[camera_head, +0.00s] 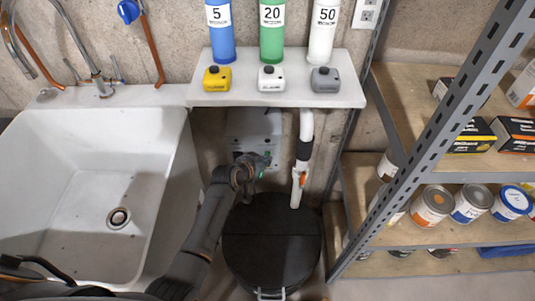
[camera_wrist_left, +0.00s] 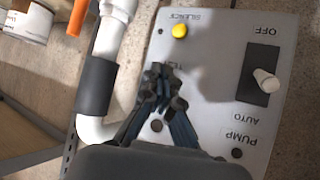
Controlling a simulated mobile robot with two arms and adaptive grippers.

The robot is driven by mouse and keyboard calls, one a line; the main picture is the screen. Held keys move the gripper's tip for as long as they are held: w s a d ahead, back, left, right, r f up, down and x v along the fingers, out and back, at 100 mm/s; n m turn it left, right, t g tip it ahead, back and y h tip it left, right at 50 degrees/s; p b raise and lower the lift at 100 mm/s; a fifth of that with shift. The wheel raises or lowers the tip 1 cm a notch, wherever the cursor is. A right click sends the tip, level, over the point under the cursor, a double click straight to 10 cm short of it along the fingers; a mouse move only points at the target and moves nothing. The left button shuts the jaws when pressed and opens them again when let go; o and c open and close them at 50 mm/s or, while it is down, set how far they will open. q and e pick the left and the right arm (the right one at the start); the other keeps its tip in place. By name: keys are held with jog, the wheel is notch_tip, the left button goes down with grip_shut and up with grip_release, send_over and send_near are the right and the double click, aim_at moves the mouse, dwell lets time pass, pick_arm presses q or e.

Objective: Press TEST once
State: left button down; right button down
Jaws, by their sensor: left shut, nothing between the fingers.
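The grey pump control panel (camera_head: 252,124) is on the wall under the white shelf, above a black round lid. In the left wrist view the panel (camera_wrist_left: 214,75) appears upside down. It has a yellow SILENCE button (camera_wrist_left: 179,31), a toggle switch (camera_wrist_left: 265,80) between OFF and AUTO, and PUMP lettering. The TEST label (camera_wrist_left: 176,66) is partly covered by my fingertips, and the button by it is hidden. My left gripper (camera_head: 262,163) is shut and empty, its fingertips (camera_wrist_left: 160,76) over the TEST area. I cannot tell whether they touch. My right gripper is not in view.
A white sink (camera_head: 70,190) stands left of my arm. The shelf (camera_head: 290,93) with bottles and small containers overhangs the panel. A white drain pipe (camera_head: 305,128) runs close on the right. A metal rack (camera_head: 440,110) with cans stands further right. The black lid (camera_head: 270,250) is below.

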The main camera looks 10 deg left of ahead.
pick_arm(q)
jog(key=shift+s, duration=0.55)
jog(key=shift+d+p, duration=0.1)
jog(key=shift+p, duration=0.2)
jog(key=s+p, duration=0.1)
jog(key=s, duration=0.1)
jog(key=s+d+p, duration=0.1)
jog(key=s+p, duration=0.1)
jog(key=s, duration=0.1)
dwell(0.6)
